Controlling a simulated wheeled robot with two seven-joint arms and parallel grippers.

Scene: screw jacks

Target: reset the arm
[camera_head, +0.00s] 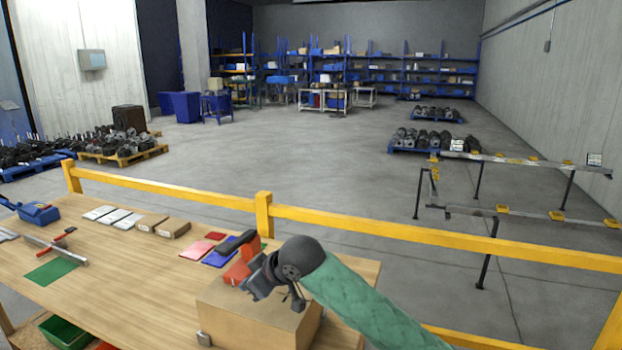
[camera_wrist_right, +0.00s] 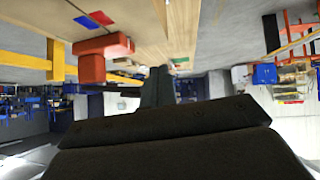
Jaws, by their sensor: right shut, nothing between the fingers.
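My right arm in its green sleeve comes in from the lower right of the head view. Its dark right gripper (camera_head: 258,284) is above a cardboard box (camera_head: 245,315) on the wooden table (camera_head: 120,290). The gripper is shut and empty; its dark fingers (camera_wrist_right: 158,85) also show in the right wrist view, which looks upside down. A red upright object (camera_head: 238,272) with a dark top stands close behind the gripper. The red object also shows in the wrist view (camera_wrist_right: 92,68), apart from the fingers. My left gripper is out of view.
Flat red and blue pieces (camera_head: 219,259), small brown boxes (camera_head: 174,229) and white packets (camera_head: 113,217) lie along the table's back. A green mat (camera_head: 52,271) is at left. A yellow rail (camera_head: 350,223) runs behind the table. Open floor lies beyond.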

